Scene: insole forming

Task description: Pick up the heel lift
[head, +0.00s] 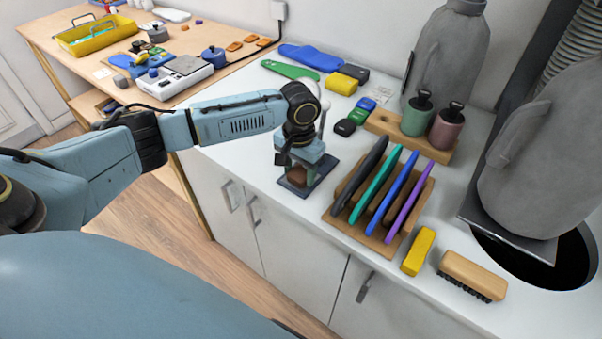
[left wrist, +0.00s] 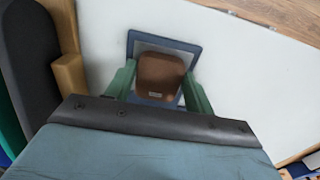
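The heel lift is a brown rounded block (left wrist: 160,74) lying on a small dark blue tray (left wrist: 151,38) with a grey inside. In the head view the heel lift (head: 296,176) shows partly under my left gripper, and the tray (head: 325,169) sits near the counter's front edge. My left gripper (left wrist: 159,78) points down over the tray. Its two green fingers are apart, one on each side of the heel lift. The gap looks narrow, wider on the left finger's side; I cannot tell whether the right finger touches. My right gripper is not in view.
A wooden rack (head: 412,214) with several upright coloured insoles stands just right of the tray. A yellow block (head: 418,251) and a wooden brush (head: 472,275) lie further right. Two bottles (head: 446,126) stand behind the rack. The counter left of the tray is clear.

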